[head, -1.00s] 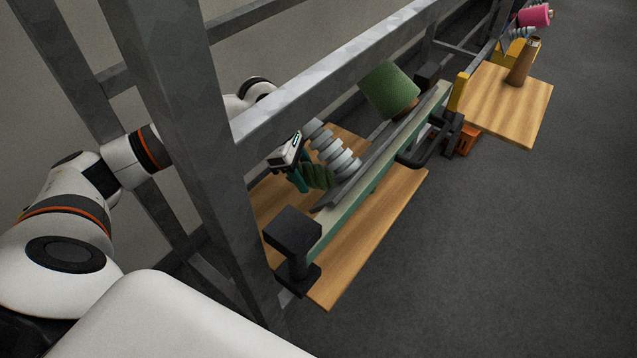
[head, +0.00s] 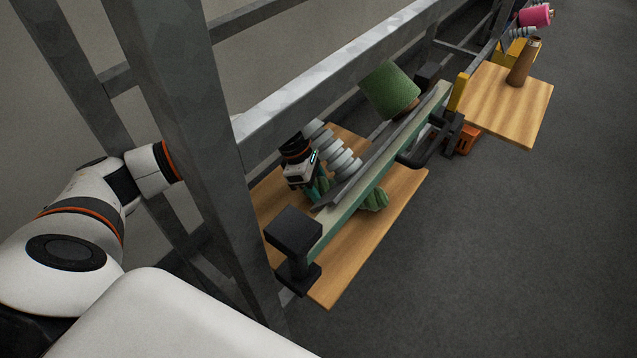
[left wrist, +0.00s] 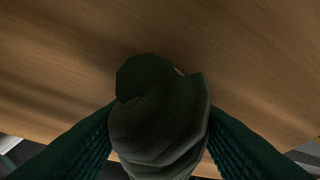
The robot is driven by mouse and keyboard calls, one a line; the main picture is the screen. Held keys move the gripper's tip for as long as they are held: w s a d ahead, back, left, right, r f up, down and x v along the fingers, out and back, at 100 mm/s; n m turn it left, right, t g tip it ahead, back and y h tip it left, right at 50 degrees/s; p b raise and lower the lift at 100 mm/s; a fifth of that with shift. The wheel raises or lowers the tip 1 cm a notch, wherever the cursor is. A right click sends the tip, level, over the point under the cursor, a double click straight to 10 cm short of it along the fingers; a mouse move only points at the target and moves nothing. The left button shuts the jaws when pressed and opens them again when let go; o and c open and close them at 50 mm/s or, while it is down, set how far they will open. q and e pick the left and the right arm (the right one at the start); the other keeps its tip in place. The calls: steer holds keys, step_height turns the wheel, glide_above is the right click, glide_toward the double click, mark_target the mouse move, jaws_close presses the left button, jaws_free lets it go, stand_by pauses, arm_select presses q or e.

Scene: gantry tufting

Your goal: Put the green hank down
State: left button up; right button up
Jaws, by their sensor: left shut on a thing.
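My left gripper (head: 318,194) reaches in from the left, behind the grey post, and points down over the wooden board (head: 345,275). It is shut on the green hank (head: 374,200). The hank's twisted end shows on the right of the green-sided rail (head: 352,203), and a small part shows by the fingers; the rail hides the middle. In the left wrist view the dark twisted hank (left wrist: 160,115) sits between both ribbed fingers, with wood grain behind it. I cannot tell whether the hank touches the board. My right gripper is not in view.
A row of grey discs (head: 340,160) stands close beside my left gripper. A large green cone (head: 389,90) stands farther along the rail. A black block (head: 293,232) is at the rail's near end. A second wooden board (head: 505,105) holds a brown cone (head: 524,63).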

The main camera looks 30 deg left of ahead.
arm_select(q)
steer(key=shift+f+p, duration=0.3)
steer(key=o, duration=1)
steer(key=shift+b, duration=0.35)
steer(key=v, duration=1.3)
steer(key=shift+d+r, duration=0.1)
steer(key=shift+d, duration=0.05)
